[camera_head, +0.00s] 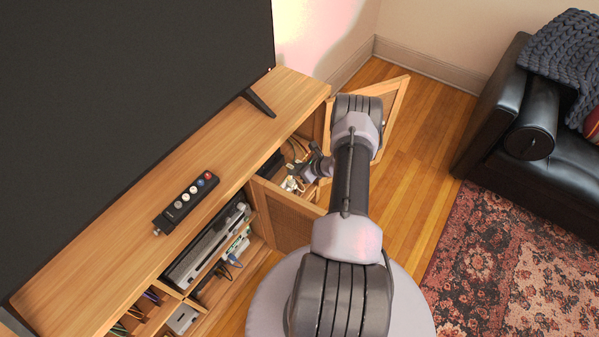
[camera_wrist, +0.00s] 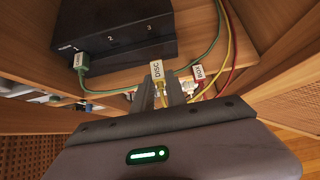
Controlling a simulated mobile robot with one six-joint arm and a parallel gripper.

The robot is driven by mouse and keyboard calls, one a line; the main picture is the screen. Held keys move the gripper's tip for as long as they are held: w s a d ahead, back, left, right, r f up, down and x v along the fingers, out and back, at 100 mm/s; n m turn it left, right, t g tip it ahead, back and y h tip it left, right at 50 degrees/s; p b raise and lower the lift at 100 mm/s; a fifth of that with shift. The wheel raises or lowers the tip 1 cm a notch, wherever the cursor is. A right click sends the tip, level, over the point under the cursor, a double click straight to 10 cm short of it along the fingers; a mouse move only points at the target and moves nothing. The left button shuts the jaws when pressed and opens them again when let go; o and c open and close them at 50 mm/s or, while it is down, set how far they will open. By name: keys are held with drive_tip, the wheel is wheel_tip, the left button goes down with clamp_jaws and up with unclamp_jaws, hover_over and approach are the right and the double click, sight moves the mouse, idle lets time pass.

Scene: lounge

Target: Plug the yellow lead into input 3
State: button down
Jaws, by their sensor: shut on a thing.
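In the wrist view, a black switch box (camera_wrist: 118,28) stands on the shelf with numbers 2 and 3 readable on it. A green lead's tagged plug (camera_wrist: 82,63) is at its left end, by input 1. The yellow lead (camera_wrist: 164,98) carries a white tag reading DISC (camera_wrist: 157,70). My gripper (camera_wrist: 174,90) is shut on the yellow lead's end, in front of and below the box, apart from input 3. The socket openings are too small to make out. My gripper also shows inside the cabinet in the head view (camera_head: 314,168).
A red lead (camera_wrist: 231,55) with a white tag (camera_wrist: 198,72) lies just right of my gripper. Open cabinet doors flank my arm, one in front (camera_head: 290,216) and one behind (camera_head: 396,108). A remote-like panel (camera_head: 186,202) lies on the cabinet top.

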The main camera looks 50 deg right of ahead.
sight(288, 165)
drive_tip(key=shift+w+a+b, duration=0.15)
drive_tip(key=shift+w+b, duration=0.3)
drive_tip(key=shift+w, duration=1.1)
drive_tip(key=shift+w+b, duration=0.2)
drive_tip(key=shift+b, duration=0.1)
drive_tip(key=shift+f+b, duration=0.1)
drive_tip(key=shift+b, duration=0.35)
drive_tip(key=shift+w+b, duration=0.55)
drive_tip(key=shift+w, duration=0.4)
drive_tip(key=c, duration=1.3)
unclamp_jaws()
drive_tip(key=shift+s+r, duration=0.1)
drive_tip(key=shift+r, duration=0.1)
drive_tip(key=p+v, duration=0.7)
drive_tip(key=v, duration=1)
